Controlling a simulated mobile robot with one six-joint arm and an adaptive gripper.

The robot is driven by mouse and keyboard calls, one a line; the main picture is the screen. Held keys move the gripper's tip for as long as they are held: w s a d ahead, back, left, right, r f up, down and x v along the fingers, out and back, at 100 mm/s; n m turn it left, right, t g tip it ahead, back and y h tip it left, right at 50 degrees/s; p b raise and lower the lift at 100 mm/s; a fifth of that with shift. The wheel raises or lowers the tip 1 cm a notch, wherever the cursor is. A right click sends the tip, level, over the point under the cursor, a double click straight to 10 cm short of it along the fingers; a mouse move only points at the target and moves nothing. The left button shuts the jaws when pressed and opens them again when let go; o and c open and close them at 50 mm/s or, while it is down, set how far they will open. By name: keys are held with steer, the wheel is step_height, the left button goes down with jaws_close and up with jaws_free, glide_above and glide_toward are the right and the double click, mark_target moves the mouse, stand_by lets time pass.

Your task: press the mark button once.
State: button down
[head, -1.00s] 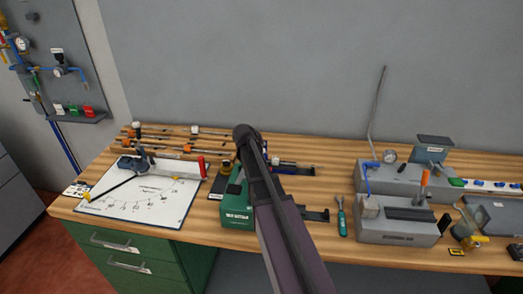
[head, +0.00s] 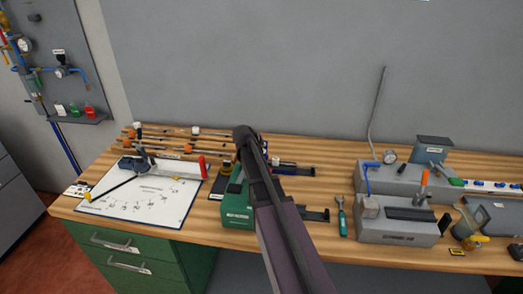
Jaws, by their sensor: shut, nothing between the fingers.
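My arm (head: 285,235) rises from the bottom edge through the middle of the head view, over the workbench. Its gripper is not visible, hidden behind the arm. A green box (head: 238,212) with a small white label stands on the bench just left of the arm and is partly covered by it. Dark rails (head: 318,215) show to the right of the arm. I cannot make out a mark button; the labels are too small to read, and it may be behind the arm.
A white marked board (head: 140,205) with a red-ended tool lies at left. A teal-handled tool (head: 342,215) lies right of the arm. A grey wall backs the wooden bench (head: 290,235).

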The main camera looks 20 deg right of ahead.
steer(key=shift+s+a+f+m+b, duration=0.1)
steer(key=shift+s+f+m+b, duration=0.1)
steer(key=shift+s+f, duration=0.35)
steer(key=shift+s+a+f+m+b, duration=0.1)
steer(key=shift+s+f+b, duration=0.15)
steer(key=shift+s, duration=0.35)
steer(key=shift+w+d, duration=0.1)
steer(key=shift+w, duration=0.1)
stand_by(0.5)
steer(key=shift+w+d+r, duration=0.15)
steer(key=shift+w+r, duration=0.15)
steer(key=shift+w, duration=0.35)
steer(key=shift+w+r, duration=0.1)
steer(key=shift+w, duration=0.1)
steer(key=shift+w+r+p, duration=0.25)
steer(key=shift+p, duration=0.1)
steer(key=shift+w+p, duration=0.75)
steer(key=shift+p, duration=0.2)
steer(key=shift+w+d+r+p, duration=0.15)
steer(key=shift+r+p, duration=0.1)
steer(key=shift+p, duration=0.4)
steer(key=shift+s+r+p, duration=0.25)
steer(key=shift+r+p, duration=0.2)
steer(key=shift+r, duration=0.1)
steer(key=shift+s+r+p, duration=0.2)
steer(key=shift+r+p, duration=0.2)
steer(key=shift+r, duration=0.15)
steer(key=shift+w, duration=0.15)
